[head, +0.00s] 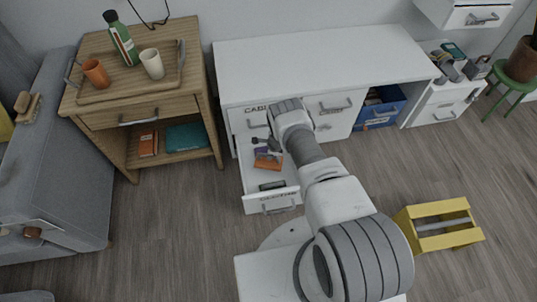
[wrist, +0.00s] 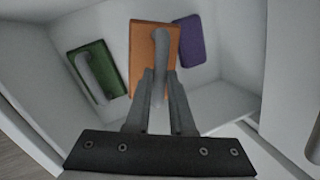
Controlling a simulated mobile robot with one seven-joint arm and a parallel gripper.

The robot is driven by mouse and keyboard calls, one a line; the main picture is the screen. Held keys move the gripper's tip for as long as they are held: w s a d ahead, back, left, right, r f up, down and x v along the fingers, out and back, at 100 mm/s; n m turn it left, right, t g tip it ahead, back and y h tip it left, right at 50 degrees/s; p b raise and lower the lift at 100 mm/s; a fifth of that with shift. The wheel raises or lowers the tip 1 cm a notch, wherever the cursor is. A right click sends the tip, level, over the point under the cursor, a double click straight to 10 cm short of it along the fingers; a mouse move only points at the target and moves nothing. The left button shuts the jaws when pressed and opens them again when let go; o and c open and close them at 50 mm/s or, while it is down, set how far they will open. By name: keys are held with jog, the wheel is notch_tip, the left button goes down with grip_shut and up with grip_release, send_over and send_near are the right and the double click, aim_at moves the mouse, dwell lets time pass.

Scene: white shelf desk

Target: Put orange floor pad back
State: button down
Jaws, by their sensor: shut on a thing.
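The orange floor pad (head: 268,163) is in the open white drawer (head: 246,180) of the desk. In the wrist view the orange floor pad (wrist: 140,58) is a flat orange block with a grey upright handle. My gripper (wrist: 158,76) is shut on this handle, with one finger on each side. In the head view my gripper (head: 265,144) reaches down into the drawer from above; my arm hides part of the drawer. I cannot tell whether the pad touches the drawer floor.
A green pad (wrist: 97,68) with a grey handle lies left of the orange one, and a purple pad (wrist: 190,40) lies right of it. Drawer walls stand close around. A yellow crate (head: 405,222) is on the floor at right. A wooden side table (head: 190,90) stands at left.

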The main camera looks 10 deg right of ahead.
aim_at(271, 162)
jog(key=shift+f+b, duration=1.85)
jog(key=shift+f, duration=1.2)
jog(key=shift+f, duration=0.6)
jog(key=c, duration=0.7)
grip_release()
jog(key=p+v, duration=1.1)
jog(key=v, duration=0.6)
jog(key=shift+r+p, duration=0.2)
jog(key=shift+p, duration=0.2)
